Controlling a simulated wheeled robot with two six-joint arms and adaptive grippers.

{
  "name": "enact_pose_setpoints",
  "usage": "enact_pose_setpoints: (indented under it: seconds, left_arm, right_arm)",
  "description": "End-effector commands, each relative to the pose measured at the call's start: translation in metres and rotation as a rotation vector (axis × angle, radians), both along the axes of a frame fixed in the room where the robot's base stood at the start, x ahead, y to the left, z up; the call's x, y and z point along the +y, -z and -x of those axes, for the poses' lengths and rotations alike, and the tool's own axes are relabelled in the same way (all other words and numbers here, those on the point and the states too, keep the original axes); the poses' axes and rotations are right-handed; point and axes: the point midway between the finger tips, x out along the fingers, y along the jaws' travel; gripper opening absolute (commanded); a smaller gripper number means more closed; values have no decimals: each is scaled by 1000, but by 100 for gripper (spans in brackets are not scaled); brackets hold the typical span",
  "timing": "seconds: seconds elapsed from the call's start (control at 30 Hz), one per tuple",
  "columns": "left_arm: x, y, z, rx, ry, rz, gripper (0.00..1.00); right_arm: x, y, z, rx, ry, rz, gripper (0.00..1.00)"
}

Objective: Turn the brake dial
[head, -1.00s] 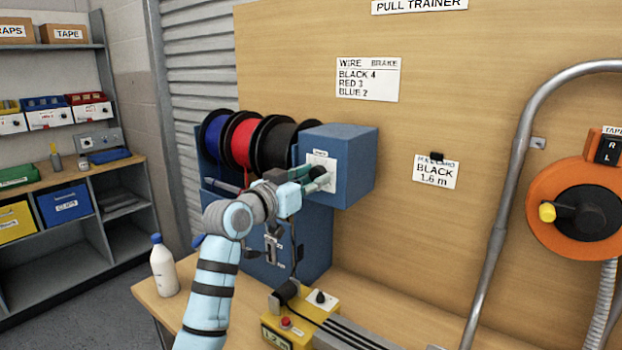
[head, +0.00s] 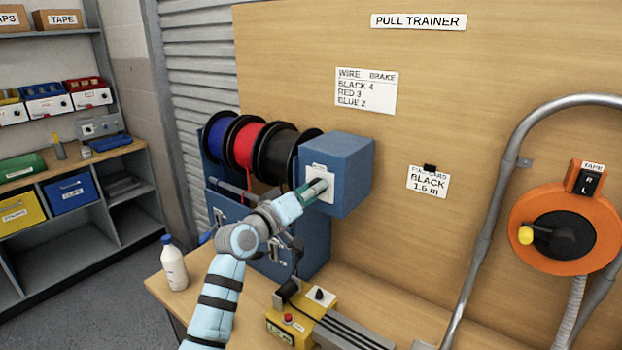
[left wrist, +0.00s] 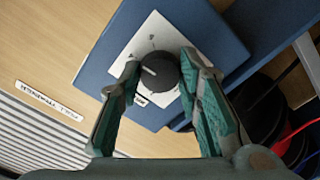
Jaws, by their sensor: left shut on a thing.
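The brake dial (left wrist: 160,71) is a black round knob with a white pointer mark. It sits on a white plate (left wrist: 131,63) on the side of a blue box (head: 348,176). In the left wrist view it lies between the two green-padded fingers of my left gripper (left wrist: 160,68). My left gripper (head: 319,187) is shut on the dial and hides most of it in the head view. A wall card (head: 366,91) headed WIRE and BRAKE lists BLACK 4, RED 3, BLUE 2. Another card (head: 429,182) reads BLACK 1.6 m. My right gripper is not in view.
Blue, red and black wire spools (head: 240,145) stand close left of the box. A white bottle (head: 174,265) and a yellow unit (head: 300,318) are on the bench below. An orange reel (head: 530,205) and a bent metal pipe (head: 500,200) are at the right.

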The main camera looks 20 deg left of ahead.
Motion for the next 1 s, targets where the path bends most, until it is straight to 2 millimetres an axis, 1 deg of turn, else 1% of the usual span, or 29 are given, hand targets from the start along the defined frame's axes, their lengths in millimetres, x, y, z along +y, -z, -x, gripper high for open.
enact_pose_setpoints:
  seconds: [0.03, 0.3, 0.83, 0.87, 0.9, 0.97, 1.0]
  left_arm:
    - [0, -3, 0, 12, -1, 24, 4]
    - [0, -1, 0, 49, -1, 122, 4]
    - [0, 0, 0, 58, 0, 146, 4]
    - [0, 0, 0, 58, 0, 146, 36]
    - [0, 0, 0, 58, 0, 146, 43]
    - [0, 0, 0, 57, -1, 145, 52]
    - [0, 0, 0, 57, -1, 145, 52]
  right_arm:
    - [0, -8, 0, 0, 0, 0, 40]
    - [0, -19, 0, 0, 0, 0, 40]
    - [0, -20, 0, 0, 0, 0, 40]
    - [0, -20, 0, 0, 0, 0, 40]
    - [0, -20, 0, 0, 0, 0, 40]
    - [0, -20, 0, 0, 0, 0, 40]
    - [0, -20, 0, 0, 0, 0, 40]
